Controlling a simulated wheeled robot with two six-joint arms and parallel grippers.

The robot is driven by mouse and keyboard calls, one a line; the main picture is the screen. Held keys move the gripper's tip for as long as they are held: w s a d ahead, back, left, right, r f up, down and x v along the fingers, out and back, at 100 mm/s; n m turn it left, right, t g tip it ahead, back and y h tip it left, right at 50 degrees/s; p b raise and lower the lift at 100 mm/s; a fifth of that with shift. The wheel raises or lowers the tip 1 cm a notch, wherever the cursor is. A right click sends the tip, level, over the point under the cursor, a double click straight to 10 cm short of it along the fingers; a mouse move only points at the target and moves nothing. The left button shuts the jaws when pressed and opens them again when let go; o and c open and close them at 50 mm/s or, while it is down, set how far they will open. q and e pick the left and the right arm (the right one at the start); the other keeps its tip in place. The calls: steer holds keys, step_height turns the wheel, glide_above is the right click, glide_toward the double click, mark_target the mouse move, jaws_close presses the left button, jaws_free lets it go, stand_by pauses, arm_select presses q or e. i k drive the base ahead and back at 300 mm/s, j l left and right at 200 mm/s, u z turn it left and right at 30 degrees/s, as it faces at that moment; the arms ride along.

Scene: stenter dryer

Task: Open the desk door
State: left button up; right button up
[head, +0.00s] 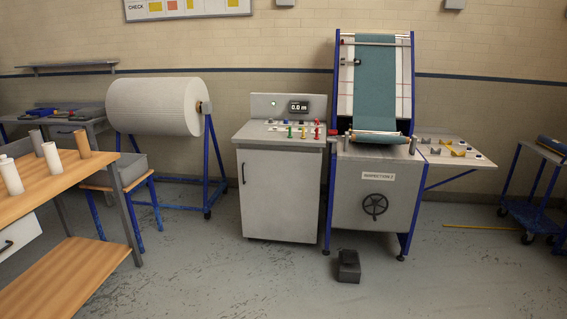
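A grey control desk (280,195) stands in the middle of the head view, left of the inspection machine. Its front is a single grey door (282,194), which looks shut, with a dark vertical handle (243,174) near its left edge. The desk top carries small levers and buttons in red, green and yellow, and a raised panel with a display (299,107) reading "0.0 m". Neither of my grippers is in the head view.
The inspection machine (370,190) with teal cloth and a handwheel adjoins on the right. A dark block (349,267) lies on the floor before it. A large white roll (157,106) on a blue stand is left, a wooden workbench (60,180) nearer left. Floor (225,275) before the desk is clear.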

mark_target(279, 190)
steer(key=i, duration=1.95)
